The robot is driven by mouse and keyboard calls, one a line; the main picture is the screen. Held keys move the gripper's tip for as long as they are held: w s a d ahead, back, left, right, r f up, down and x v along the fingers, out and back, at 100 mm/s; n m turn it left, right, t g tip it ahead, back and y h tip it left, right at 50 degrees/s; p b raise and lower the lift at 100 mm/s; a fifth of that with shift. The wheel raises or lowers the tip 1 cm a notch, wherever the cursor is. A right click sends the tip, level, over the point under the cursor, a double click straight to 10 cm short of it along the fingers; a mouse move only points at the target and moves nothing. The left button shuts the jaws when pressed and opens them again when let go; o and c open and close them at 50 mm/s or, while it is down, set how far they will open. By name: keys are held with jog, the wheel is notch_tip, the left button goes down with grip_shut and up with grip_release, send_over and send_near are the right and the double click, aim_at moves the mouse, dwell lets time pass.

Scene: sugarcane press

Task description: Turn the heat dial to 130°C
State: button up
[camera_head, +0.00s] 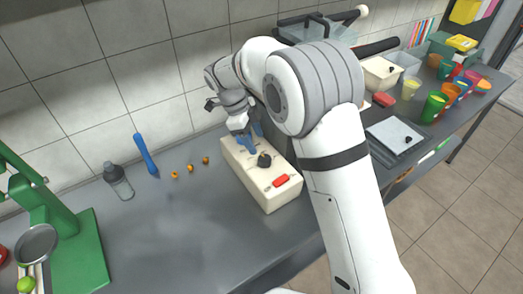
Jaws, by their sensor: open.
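A long cream control box (246,178) lies on the grey counter in the head view. A black dial (264,160) sits on its top face near the middle. The dial's markings and setting are too small to read. My gripper (251,143) hangs over the far end of the box, just behind the dial. Its blue fingers are open and point down. They appear apart from the dial, though I cannot tell their exact height above the box. A red switch (281,181) is on the near end of the box.
Several small orange-brown pieces (190,168), a blue-handled tool (146,155) and a dark-capped bottle (118,181) lie left of the box. A green press (75,245) stands far left. The front counter (170,230) is clear. Cups and containers stand at right.

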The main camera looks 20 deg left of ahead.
aim_at(264, 158)
jog(key=shift+p+x, duration=0.7)
jog(key=shift+x, duration=3.25)
jog(key=shift+w+a+f, duration=0.1)
jog(key=shift+a, duration=0.1)
jog(key=c, duration=1)
